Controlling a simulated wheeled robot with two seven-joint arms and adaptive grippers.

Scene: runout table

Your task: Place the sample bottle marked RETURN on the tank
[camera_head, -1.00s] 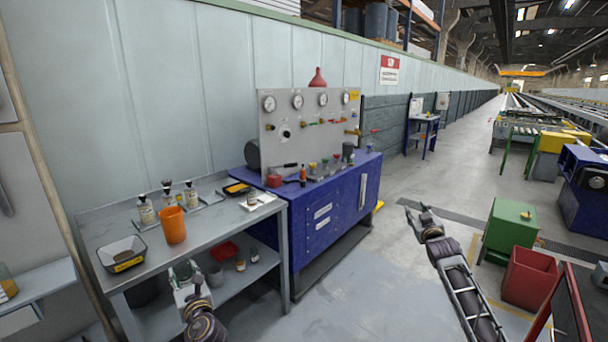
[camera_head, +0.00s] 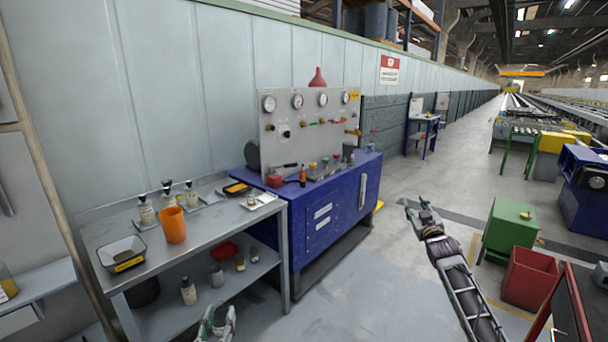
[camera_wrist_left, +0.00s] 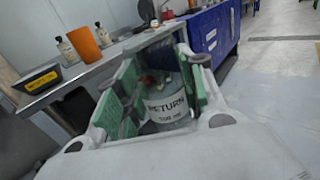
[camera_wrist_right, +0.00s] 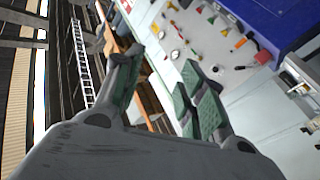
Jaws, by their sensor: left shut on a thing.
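My left gripper (camera_head: 217,322) is at the bottom edge of the head view, in front of the grey bench. In the left wrist view it is shut on a clear bottle (camera_wrist_left: 167,106) whose white label reads RETURN. The bottle's top is partly blocked by the fingers and background clutter. The blue tank (camera_head: 335,215) stands right of the bench, with a gauge panel (camera_head: 300,118) at its back and small items on top. My right gripper (camera_head: 422,204) is out over the floor to the right, open and empty, its fingers apart in the right wrist view (camera_wrist_right: 165,95).
The grey bench (camera_head: 200,235) carries labelled bottles (camera_head: 147,210), an orange cup (camera_head: 173,225) and a black tray (camera_head: 122,252). Its lower shelf holds another bottle (camera_head: 188,291), a red bowl (camera_head: 225,250) and small jars. A red funnel (camera_head: 317,78) tops the panel.

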